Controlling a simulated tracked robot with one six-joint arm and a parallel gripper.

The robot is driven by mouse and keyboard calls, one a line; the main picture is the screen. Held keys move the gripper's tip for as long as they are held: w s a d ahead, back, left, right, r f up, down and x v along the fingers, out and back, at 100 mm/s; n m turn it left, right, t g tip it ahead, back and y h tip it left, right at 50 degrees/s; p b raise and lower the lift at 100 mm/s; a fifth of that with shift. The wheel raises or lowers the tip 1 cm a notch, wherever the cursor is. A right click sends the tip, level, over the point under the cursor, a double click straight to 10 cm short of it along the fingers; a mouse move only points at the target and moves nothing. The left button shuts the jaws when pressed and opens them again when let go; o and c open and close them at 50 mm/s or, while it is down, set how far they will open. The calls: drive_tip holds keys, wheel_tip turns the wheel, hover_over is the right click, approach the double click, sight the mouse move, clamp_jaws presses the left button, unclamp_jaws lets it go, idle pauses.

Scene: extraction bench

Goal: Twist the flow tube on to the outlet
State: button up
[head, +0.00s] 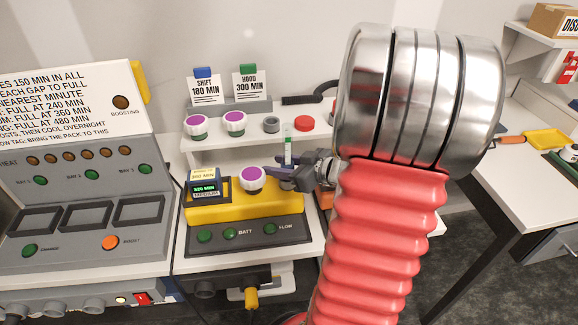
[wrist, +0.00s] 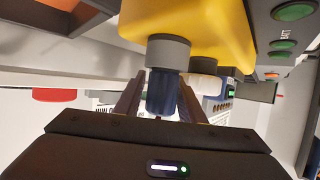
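The yellow unit (head: 212,213) stands on the white bench with a grey control front. Its grey outlet (wrist: 168,50) shows at close range in the wrist view, where the unit appears upside down. The flow tube (head: 288,146) stands upright at the unit's right end, clear with a green part. Its dark blue lower part (wrist: 161,92) meets the outlet's collar; I cannot tell how tightly it is seated. My gripper (head: 287,172) reaches in from the right. Its fingers (wrist: 161,78) lie on both sides of the blue part and seem closed on it.
A purple-topped cap (head: 252,178) sits on the unit close left of the tube. A shelf behind holds purple-topped caps (head: 234,121), a red cap (head: 304,123) and cards. A grey control panel (head: 85,190) stands left. My red ribbed arm blocks the view on the right.

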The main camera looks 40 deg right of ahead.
drive_tip(key=v, duration=1.3)
drive_tip(key=shift+s, duration=0.3)
drive_tip(key=shift+r, duration=0.15)
idle(0.6)
